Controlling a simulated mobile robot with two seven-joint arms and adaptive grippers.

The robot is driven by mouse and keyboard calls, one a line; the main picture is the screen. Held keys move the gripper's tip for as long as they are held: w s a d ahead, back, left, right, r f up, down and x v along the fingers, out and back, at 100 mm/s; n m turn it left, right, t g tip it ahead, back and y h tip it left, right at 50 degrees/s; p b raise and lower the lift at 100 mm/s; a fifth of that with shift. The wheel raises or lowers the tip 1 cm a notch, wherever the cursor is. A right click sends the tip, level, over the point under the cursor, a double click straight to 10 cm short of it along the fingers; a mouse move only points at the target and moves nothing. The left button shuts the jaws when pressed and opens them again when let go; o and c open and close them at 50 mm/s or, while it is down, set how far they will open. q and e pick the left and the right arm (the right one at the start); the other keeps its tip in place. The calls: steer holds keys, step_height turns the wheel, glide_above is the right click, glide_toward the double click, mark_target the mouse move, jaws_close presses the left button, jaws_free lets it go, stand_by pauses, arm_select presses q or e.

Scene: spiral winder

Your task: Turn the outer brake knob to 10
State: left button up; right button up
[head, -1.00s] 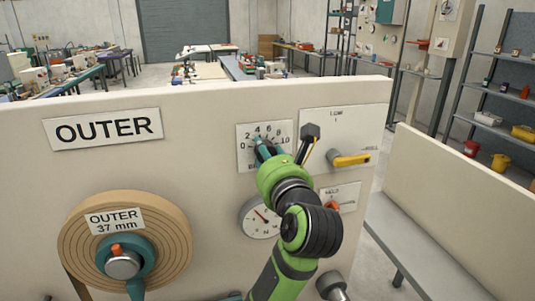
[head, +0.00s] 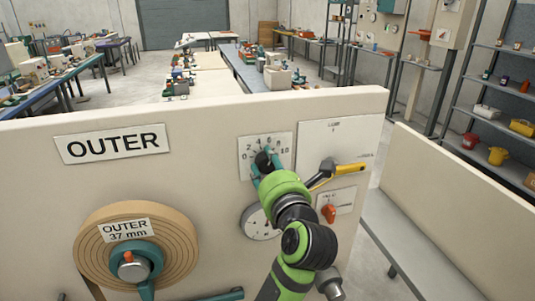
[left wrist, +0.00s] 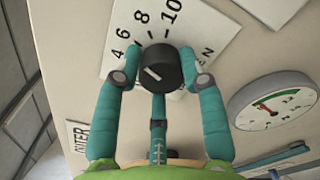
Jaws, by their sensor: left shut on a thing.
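The outer brake knob (left wrist: 160,68) is black with a white line on its face. It sits on a white scale plate (left wrist: 117,30) with 4, 6, 8 and 10 readable in the left wrist view. My left gripper (left wrist: 158,78) is shut on the knob, with a teal finger on each side and a third finger below. In the head view the knob (head: 263,160) is partly covered by my left gripper (head: 265,172). My right gripper is not in view.
Right of the scale is a plate with a yellow-handled lever (head: 348,168), close to my wrist. Below are a round gauge (head: 256,224) and an orange switch (head: 328,213). The OUTER tape roll (head: 178,252) is at the lower left. Panel between roll and gauge is clear.

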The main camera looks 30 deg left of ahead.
arm_select(q)
steer(key=m+p, duration=0.2)
steer(key=r+m+p, duration=0.1)
steer(key=p, duration=0.1)
steer(key=shift+w+m, duration=0.1)
steer(key=shift+m, duration=0.3)
steer(key=shift+d+f+m+p, duration=0.15)
steer(key=shift+m+p, duration=0.45)
steer(key=shift+m, duration=0.3)
steer(key=shift+f+m, duration=0.1)
steer(key=shift+m, duration=0.7)
steer(key=shift+f+m+p, duration=0.2)
steer(key=shift+m+p, duration=0.1)
steer(key=shift+m, duration=1.3)
steer(key=o, duration=1.1)
steer(key=shift+w+f, duration=0.1)
steer(key=shift+w, duration=0.05)
steer(key=shift+d, duration=0.1)
